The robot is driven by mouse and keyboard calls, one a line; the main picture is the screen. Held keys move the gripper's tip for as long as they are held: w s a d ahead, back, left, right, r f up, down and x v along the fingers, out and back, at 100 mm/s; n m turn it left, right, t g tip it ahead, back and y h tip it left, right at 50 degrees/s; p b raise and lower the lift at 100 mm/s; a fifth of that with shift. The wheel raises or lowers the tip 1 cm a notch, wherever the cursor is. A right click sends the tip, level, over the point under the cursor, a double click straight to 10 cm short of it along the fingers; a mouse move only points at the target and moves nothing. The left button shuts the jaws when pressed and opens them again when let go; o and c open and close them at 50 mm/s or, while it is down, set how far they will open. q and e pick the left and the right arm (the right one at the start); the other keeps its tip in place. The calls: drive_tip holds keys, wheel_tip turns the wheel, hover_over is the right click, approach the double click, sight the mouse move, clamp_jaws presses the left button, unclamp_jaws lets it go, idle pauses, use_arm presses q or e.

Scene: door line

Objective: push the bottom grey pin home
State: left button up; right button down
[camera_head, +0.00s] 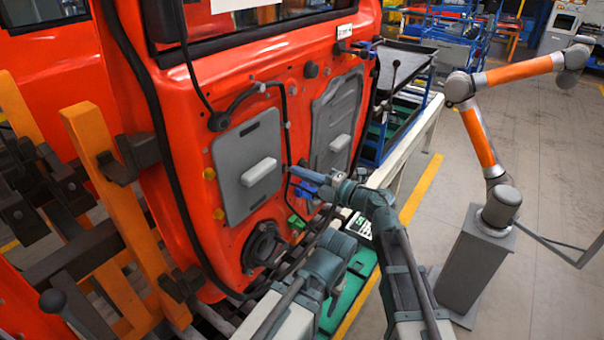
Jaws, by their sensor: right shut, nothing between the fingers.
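The red door (240,95) stands upright in front of me, with two grey panels on its inner face. I cannot pick out the bottom grey pin for sure; my right gripper and small parts crowd the door's lower right area. My right gripper (304,178) is shut and empty, its tips pointing left at the door beside the right grey panel (335,120). I cannot tell whether the tips touch anything. My left arm's wrist (328,262) is low in front of the door; its fingers do not show clearly.
The left grey panel (246,165) has a pale handle. Yellow plugs (209,173), a blue part (306,190), a green part (297,221) and a round black speaker (263,246) sit on the door. An orange rack (110,190) stands left. An orange-grey robot arm (478,135) stands right.

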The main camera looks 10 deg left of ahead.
drive_tip(key=shift+w+a, duration=0.25)
drive_tip(key=shift+a, duration=0.3)
idle(0.4)
drive_tip(key=v, duration=0.7)
idle(0.6)
drive_tip(key=shift+d, duration=0.1)
drive_tip(key=v, duration=1.3)
drive_tip(key=shift+s+d+f, duration=0.15)
drive_tip(key=shift+s+d, duration=0.05)
drive_tip(key=shift+d, duration=0.1)
idle(1.4)
